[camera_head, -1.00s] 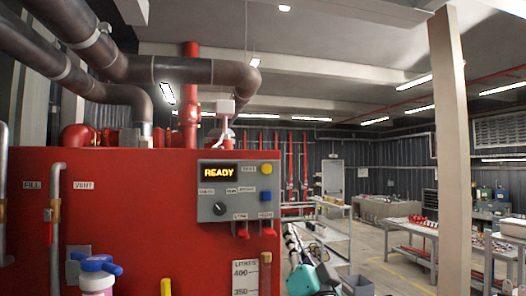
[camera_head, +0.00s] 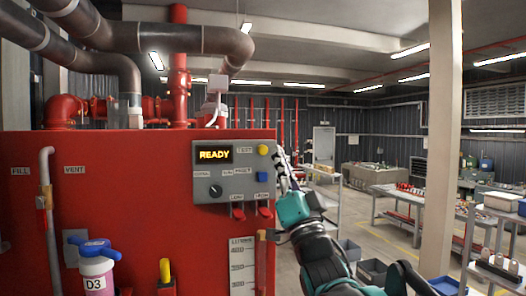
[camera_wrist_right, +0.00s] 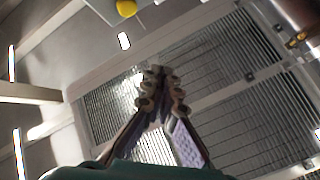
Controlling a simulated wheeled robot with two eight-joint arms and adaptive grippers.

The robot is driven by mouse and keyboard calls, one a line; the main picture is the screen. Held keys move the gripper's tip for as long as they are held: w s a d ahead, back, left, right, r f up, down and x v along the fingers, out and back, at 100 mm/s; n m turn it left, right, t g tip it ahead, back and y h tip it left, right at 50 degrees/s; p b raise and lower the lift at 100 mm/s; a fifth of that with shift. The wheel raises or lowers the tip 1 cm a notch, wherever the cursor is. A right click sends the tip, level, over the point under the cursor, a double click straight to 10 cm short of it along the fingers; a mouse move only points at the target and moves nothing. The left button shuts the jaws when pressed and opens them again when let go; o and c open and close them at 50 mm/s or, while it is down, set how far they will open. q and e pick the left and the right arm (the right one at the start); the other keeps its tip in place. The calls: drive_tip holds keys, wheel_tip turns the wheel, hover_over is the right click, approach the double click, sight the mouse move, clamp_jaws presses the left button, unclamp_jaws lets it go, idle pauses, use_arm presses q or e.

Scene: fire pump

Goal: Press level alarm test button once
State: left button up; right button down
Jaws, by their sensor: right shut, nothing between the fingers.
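A grey control panel (camera_head: 234,170) with a lit READY display (camera_head: 214,155) is on the front of the red tank cabinet (camera_head: 120,215). A round yellow button (camera_head: 263,149) sits at its upper right beside a label that seems to read TEST. My right gripper (camera_head: 281,153) is shut and empty, pointing up just to the right of the panel, close to the yellow button but apart from it. In the right wrist view the closed fingertips (camera_wrist_right: 162,76) point upward, and the yellow button (camera_wrist_right: 126,8) shows at the top edge. My left gripper is not in view.
The panel also has a blue button (camera_head: 262,176), a black knob (camera_head: 215,191) and two red switches (camera_head: 265,211) below. Shelves and tables are behind at right.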

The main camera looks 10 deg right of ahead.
sight(262, 150)
drive_tip(key=w, duration=0.8)
drive_tip(key=shift+a, duration=0.15)
drive_tip(key=shift+w, duration=0.2)
idle(1.1)
drive_tip(key=shift+w+p, duration=0.3)
drive_tip(key=shift+w, duration=0.55)
idle(0.9)
drive_tip(key=shift+s, duration=1)
